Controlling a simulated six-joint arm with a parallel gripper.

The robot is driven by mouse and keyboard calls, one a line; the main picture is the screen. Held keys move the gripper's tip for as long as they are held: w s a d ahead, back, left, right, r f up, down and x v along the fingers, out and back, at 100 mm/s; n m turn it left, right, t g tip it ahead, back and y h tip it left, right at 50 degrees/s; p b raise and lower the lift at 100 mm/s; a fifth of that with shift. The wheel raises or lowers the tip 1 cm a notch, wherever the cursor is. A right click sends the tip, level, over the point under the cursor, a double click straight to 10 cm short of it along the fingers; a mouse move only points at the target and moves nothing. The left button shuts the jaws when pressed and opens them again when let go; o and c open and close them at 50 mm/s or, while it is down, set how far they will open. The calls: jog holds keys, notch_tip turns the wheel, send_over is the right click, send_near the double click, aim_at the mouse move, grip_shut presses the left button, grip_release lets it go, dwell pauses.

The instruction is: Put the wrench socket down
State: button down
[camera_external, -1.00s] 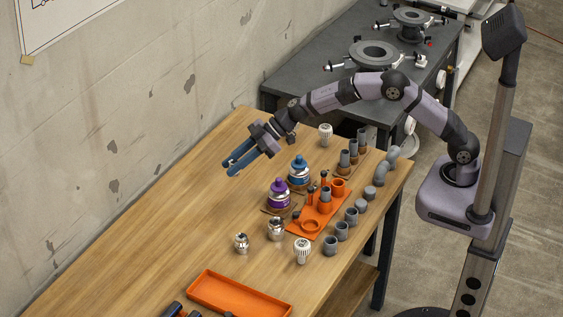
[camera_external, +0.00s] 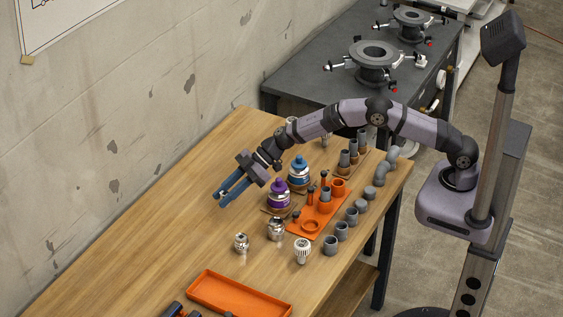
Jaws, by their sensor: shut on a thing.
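My gripper (camera_external: 223,197) is over the wooden table, left of the purple-capped and blue-capped containers, with its two long blue fingers pointing down and left. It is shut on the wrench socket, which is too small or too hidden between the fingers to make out. The fingertips look to be above the bare tabletop; their exact height cannot be told.
A purple-capped container (camera_external: 279,196) and a blue-capped container (camera_external: 299,171) stand close right. Two chrome parts (camera_external: 276,230) (camera_external: 241,243), an orange fixture board (camera_external: 297,229), grey pipe fittings (camera_external: 342,231) and an orange tray (camera_external: 240,296) are nearby. The left tabletop (camera_external: 150,210) is clear.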

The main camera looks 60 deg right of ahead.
jog(key=shift+f, duration=2.3)
jog(key=shift+f, duration=0.2)
jog(key=c, duration=1.4)
grip_release()
jog(key=shift+d+r, duration=0.1)
jog(key=shift+r, duration=0.15)
jog(key=shift+b+v, duration=0.55)
jog(key=shift+v, duration=3.1)
jog(key=shift+s, duration=0.1)
